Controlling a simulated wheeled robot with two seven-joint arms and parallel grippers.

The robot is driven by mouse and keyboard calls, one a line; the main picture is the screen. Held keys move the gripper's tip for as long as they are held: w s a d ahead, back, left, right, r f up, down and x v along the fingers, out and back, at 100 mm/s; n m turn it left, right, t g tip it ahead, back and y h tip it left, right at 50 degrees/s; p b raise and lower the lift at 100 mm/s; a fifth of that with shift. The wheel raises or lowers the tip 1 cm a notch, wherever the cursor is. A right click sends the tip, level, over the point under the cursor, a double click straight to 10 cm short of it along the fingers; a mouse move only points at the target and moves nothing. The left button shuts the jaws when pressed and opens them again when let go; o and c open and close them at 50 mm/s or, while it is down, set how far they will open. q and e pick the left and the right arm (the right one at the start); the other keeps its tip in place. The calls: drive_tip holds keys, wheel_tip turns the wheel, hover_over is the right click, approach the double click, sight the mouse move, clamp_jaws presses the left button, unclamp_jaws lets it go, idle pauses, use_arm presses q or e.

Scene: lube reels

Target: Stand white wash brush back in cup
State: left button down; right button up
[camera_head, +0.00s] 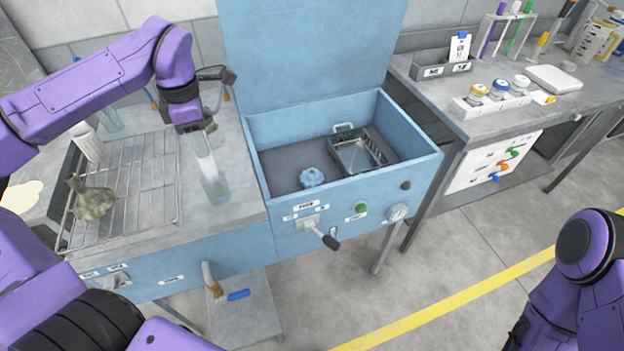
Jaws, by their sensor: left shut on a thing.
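My left gripper (196,127) points down over the steel counter at the left and is shut on a white wash brush (201,144). The brush hangs close to upright below the fingers. A clear, pale cup (215,188) stands on the counter right below it, to the right of the wire rack. The lower end of the brush overlaps the cup's upper part in the picture; I cannot tell how deep it is inside. My right arm shows at the lower right, but its gripper is out of view.
A wire rack (128,190) with a greenish lump (92,199) and a white bottle (88,143) lies left of the cup. A blue open basin (290,160) with a raised lid stands to the right. A faucet-like fitting (216,76) rises behind the gripper.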

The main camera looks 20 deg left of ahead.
use_arm(q)
drive_tip(key=shift+f, duration=0.55)
drive_tip(key=c, duration=0.7)
unclamp_jaws()
wheel_tip(320, 180, up, 10)
drive_tip(key=shift+r+b, duration=0.25)
drive_tip(key=shift+b, duration=0.5)
